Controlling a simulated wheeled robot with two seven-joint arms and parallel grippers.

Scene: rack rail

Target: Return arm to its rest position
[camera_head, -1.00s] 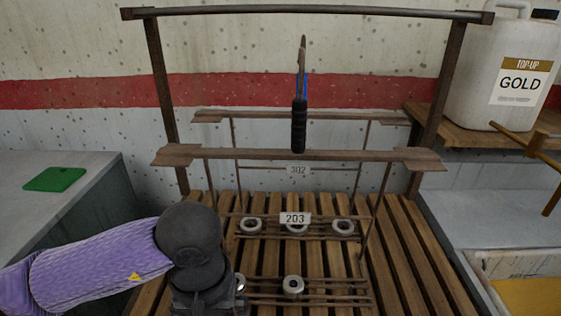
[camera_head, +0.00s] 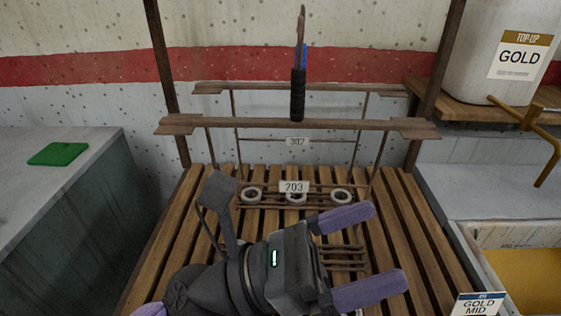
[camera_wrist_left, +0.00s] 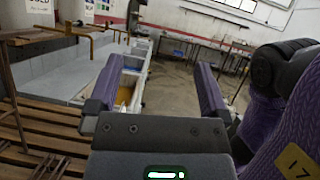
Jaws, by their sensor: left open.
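My left gripper (camera_head: 387,246) reaches in from the bottom of the head view, over the slatted wooden bench. Its two purple fingers point right and are spread apart with nothing between them. They also show spread and empty in the left wrist view (camera_wrist_left: 159,62). The gripper hides part of the lower wire rack. A tool with a black grip (camera_head: 298,95) stands upright at the rack's wooden rail (camera_head: 345,125), clear of the gripper. My right gripper is not seen in the head view.
Several pale rings sit by the 203 tag (camera_head: 294,187). A GOLD jug (camera_head: 500,70) and a brass-coloured tap (camera_head: 540,140) are at right. A yellow-filled bin (camera_head: 525,280) stands at lower right.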

